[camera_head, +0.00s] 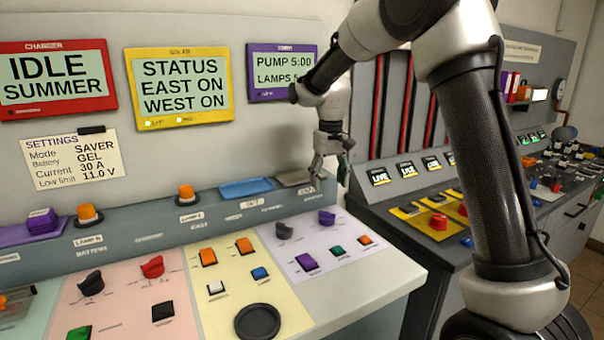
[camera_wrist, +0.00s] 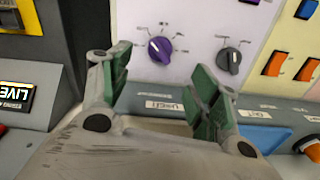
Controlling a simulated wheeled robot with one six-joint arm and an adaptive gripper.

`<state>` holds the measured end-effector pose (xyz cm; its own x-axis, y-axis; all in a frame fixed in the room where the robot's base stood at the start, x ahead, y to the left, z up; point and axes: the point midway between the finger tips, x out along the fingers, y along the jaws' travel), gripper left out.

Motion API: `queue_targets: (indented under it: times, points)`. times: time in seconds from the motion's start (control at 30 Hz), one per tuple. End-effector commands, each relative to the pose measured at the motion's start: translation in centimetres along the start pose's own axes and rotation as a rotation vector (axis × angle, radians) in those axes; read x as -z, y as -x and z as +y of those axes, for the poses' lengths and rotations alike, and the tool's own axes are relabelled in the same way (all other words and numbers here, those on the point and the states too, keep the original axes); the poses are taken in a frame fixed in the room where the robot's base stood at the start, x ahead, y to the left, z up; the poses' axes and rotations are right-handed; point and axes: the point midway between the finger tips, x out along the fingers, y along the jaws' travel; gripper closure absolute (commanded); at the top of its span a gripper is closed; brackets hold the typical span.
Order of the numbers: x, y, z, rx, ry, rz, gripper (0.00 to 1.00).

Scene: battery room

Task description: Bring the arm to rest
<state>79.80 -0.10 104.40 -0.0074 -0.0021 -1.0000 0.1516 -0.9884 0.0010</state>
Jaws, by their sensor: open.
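My gripper (camera_head: 331,168) hangs over the right end of the control desk, in front of the grey back panel. In the wrist view my gripper (camera_wrist: 160,95) shows two green-padded fingers spread apart with nothing between them. A purple knob (camera_wrist: 160,50) and a dark grey knob (camera_wrist: 229,60) on the pale lilac panel show beyond the fingertips. In the head view the purple knob (camera_head: 327,217) and the grey knob (camera_head: 284,230) lie below my gripper. My arm reaches in from the right and bends at the top of the view.
A blue tray (camera_head: 246,187) and a grey tray (camera_head: 295,178) sit on the ledge close to my gripper. Screens, including a purple-framed one (camera_head: 282,72), hang behind. A second console (camera_head: 440,205) with red and yellow controls stands to the right. The desk's front right corner (camera_head: 385,275) is bare.

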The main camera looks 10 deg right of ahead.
Motion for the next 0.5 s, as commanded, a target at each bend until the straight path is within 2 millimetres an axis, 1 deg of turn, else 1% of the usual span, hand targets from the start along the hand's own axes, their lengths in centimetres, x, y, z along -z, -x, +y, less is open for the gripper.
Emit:
queue_targets:
  times: [0.03,0.07,0.1,0.17,0.2,0.27,0.3,0.37,0.4,0.47,0.5]
  points:
    - [-1.1,-1.1,0.1,-0.003,0.009,-0.027,0.38]
    - [-2.1,-1.6,0.2,-0.004,0.016,-0.040,0.38]
    - [-3.8,-1.6,0.5,-0.005,0.027,-0.050,0.38]
    - [-6.4,-1.0,1.2,-0.004,0.035,-0.049,0.38]
    - [-8.2,-0.4,1.8,-0.003,0.035,-0.044,0.38]
    - [-10.8,0.5,2.7,-0.001,0.034,-0.033,0.38]
    - [-12.6,1.2,3.3,0.000,0.032,-0.022,0.38]
    - [-15.4,2.0,4.2,0.001,0.024,-0.001,0.38]
    - [-17.4,2.7,4.8,0.002,0.018,0.017,0.38]
    - [-20.4,3.5,5.6,0.003,0.006,0.046,0.38]
    - [-22.5,3.9,6.2,0.003,-0.004,0.068,0.38]
